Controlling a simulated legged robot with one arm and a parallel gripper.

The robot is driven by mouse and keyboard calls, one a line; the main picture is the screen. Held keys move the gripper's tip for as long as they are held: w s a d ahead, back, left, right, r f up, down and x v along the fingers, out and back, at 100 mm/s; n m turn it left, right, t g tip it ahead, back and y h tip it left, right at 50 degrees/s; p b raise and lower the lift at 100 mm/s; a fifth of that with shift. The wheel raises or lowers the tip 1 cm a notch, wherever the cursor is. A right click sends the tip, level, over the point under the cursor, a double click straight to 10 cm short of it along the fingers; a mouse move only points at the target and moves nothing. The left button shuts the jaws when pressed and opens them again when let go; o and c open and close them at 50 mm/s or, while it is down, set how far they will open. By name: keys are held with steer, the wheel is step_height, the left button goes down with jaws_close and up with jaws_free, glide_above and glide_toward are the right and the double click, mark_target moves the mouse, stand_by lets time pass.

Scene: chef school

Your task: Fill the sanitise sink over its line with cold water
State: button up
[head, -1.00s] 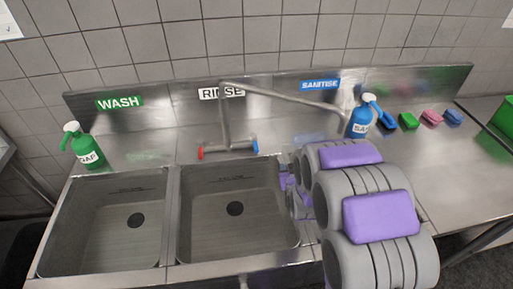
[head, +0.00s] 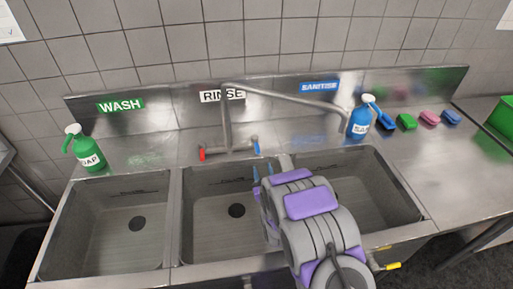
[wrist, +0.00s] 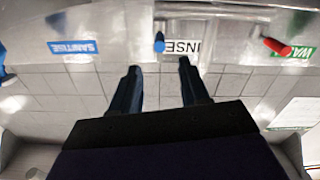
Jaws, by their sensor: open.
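The sanitise sink (head: 385,200) is the right basin, under the blue SANITISE label (head: 319,87). My arm covers its left part; no water shows in the visible part. The tap spout (head: 290,98) swings right and ends above this sink; no stream shows. The blue tap handle (head: 256,148) is at the right of the tap body and the red handle (head: 202,155) at its left. My gripper (head: 263,172) is open and empty over the rinse sink, just in front of the blue handle. In the wrist view, upside down, the blue handle (wrist: 159,42) lies beyond and between the open fingertips (wrist: 158,67).
The rinse sink (head: 215,215) and wash sink (head: 100,225) look empty. A blue spray bottle (head: 360,122) stands behind the sanitise sink, and a green soap bottle (head: 88,150) at the left. Several coloured sponges (head: 429,117) lie on the right counter. A yellow-handled lever (head: 390,266) is at the front.

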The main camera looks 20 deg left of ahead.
mark_target(256, 146)
steer(key=b+x, duration=0.2)
steer(key=x, duration=1.1)
steer(key=shift+w+a, duration=0.25)
steer(key=shift+c, duration=0.3)
jaws_close()
